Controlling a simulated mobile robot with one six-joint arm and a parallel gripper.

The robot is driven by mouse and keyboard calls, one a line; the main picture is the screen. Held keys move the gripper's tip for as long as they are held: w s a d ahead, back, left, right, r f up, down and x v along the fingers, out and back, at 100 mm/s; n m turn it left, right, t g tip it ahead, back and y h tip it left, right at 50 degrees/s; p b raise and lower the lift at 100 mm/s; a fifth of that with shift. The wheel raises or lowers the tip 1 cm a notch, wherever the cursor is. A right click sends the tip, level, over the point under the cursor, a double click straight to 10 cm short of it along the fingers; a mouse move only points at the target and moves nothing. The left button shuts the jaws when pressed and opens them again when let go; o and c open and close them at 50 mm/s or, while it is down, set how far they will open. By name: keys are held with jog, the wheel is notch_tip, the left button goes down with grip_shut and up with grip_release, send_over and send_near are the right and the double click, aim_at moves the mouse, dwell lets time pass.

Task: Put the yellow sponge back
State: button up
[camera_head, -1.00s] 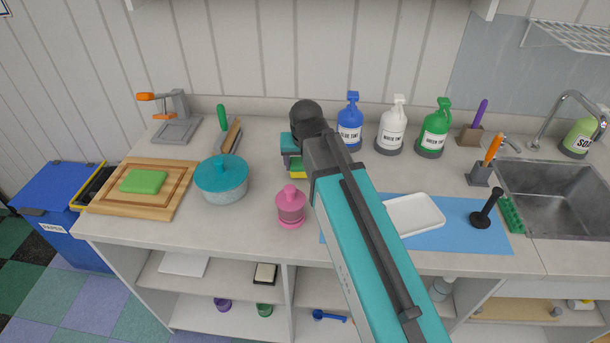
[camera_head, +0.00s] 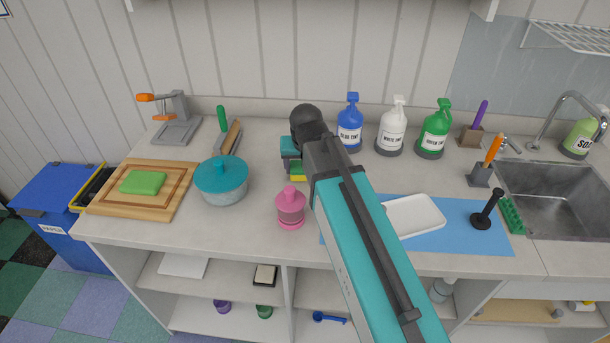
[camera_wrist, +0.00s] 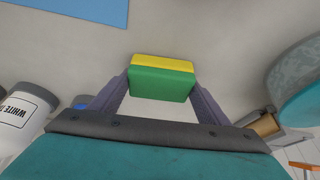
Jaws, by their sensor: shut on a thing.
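The yellow sponge (camera_head: 298,173) has a yellow layer and a green layer. In the wrist view the sponge (camera_wrist: 162,64) sits between the two fingers of my gripper (camera_wrist: 162,88), one against each side. My gripper (camera_head: 296,163) is shut on it. In the head view they are over the middle of the counter, behind the pink bottle, partly hidden by my arm. I cannot tell whether the sponge touches the counter.
A teal-lidded pot (camera_head: 221,181) stands left of the sponge, and a pink bottle (camera_head: 291,208) in front. Blue (camera_head: 350,126), white (camera_head: 391,128) and green (camera_head: 434,130) tint bottles stand behind right. A white tray (camera_head: 415,214) lies on a blue mat (camera_head: 450,239).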

jog(key=shift+f, duration=0.15)
jog(key=o, duration=1.3)
jog(key=shift+o, duration=0.2)
jog(key=b+v, duration=0.1)
jog(key=v, duration=1.3)
jog(key=shift+b, duration=0.35)
jog(key=shift+f, duration=0.1)
